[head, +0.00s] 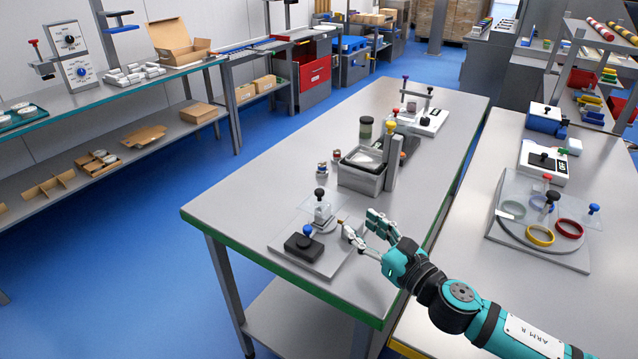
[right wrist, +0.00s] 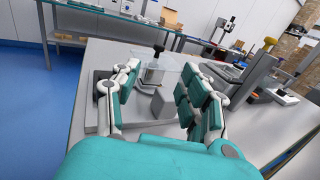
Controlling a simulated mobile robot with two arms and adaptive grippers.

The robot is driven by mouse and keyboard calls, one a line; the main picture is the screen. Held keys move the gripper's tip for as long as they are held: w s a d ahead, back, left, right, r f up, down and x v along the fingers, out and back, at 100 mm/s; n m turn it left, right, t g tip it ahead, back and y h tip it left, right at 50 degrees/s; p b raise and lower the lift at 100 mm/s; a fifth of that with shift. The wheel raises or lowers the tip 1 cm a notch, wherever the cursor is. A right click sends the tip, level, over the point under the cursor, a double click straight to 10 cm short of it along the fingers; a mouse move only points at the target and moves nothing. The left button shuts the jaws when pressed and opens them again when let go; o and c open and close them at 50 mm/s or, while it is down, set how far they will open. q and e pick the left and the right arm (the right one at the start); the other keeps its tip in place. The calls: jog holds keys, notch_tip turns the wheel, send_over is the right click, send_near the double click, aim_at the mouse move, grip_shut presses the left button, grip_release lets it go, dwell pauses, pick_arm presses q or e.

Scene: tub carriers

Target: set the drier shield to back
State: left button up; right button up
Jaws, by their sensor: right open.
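The drier (head: 338,258) is a grey base plate at the near end of the middle table. It carries a black box with a blue knob (head: 307,230) at its front. A clear shield (head: 312,207) with a black knob (head: 320,193) stands over a small pale block and a round grey disc. In the right wrist view the clear shield (right wrist: 178,74) and its black knob (right wrist: 158,48) show between and beyond the fingers. My right gripper (head: 361,230) is open and empty, just right of the drier, apart from the knob. My left gripper is out of view.
A grey bin (head: 360,179) and an upright post (head: 391,161) stand behind the drier, with small jars nearby. The table left of the drier is clear. A right-hand table holds another clear-covered station (head: 540,256) with coloured rings.

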aim_at(322, 193)
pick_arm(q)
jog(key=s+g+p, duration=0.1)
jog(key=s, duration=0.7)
pick_arm(e)
jog(key=x, duration=1.2)
jog(key=shift+w+a+r+p, duration=0.1)
jog(key=shift+w+a+p, duration=0.05)
jog(key=shift+w+p, duration=0.15)
jog(key=shift+x, duration=1.4)
grip_shut()
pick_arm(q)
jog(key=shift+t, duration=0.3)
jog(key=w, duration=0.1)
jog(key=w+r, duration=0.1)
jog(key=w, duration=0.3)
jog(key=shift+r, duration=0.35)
